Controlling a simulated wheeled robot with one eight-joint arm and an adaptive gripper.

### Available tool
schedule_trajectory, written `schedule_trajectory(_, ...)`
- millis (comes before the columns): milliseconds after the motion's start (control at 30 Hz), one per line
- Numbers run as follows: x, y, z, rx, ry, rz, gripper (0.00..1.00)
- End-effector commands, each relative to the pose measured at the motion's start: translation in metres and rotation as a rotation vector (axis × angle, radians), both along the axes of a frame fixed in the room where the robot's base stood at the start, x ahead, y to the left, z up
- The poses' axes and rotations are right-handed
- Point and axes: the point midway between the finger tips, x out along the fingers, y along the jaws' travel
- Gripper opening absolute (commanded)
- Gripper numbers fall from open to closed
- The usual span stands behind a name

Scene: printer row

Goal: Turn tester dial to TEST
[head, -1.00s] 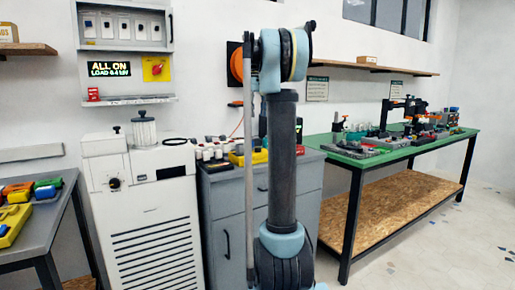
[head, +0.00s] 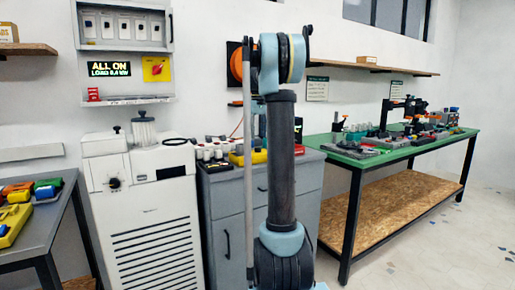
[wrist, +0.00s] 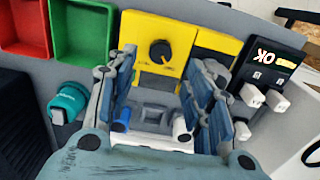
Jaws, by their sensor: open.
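A yellow box with a round black dial (wrist: 161,51) on its face shows in the wrist view, just beyond my gripper. The dial has a pale mark near its top; any lettering around it is too small to read. My gripper (wrist: 163,100) is open, with one finger on each side of the view and the yellow box (wrist: 140,66) showing between and beyond them. No contact with the dial is visible. In the head view yellow items (head: 250,157) sit on the grey cabinet, partly hidden behind my arm; my gripper is hidden there.
In the wrist view a black unit (wrist: 267,72) with a lit OK screen and white plugs stands right. Red (wrist: 32,25) and green (wrist: 83,30) bins and a teal cylindrical item (wrist: 68,102) are left. In the head view a green bench (head: 390,150) is right.

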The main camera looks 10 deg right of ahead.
Motion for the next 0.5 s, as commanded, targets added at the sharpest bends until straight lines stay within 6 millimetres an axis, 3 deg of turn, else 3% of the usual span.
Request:
schedule_trajectory(200,0.000,0.000,-0.037,0.000,0.000,0.000,0.47)
schedule_trajectory(500,0.000,0.000,-0.063,0.000,0.000,0.000,0.47)
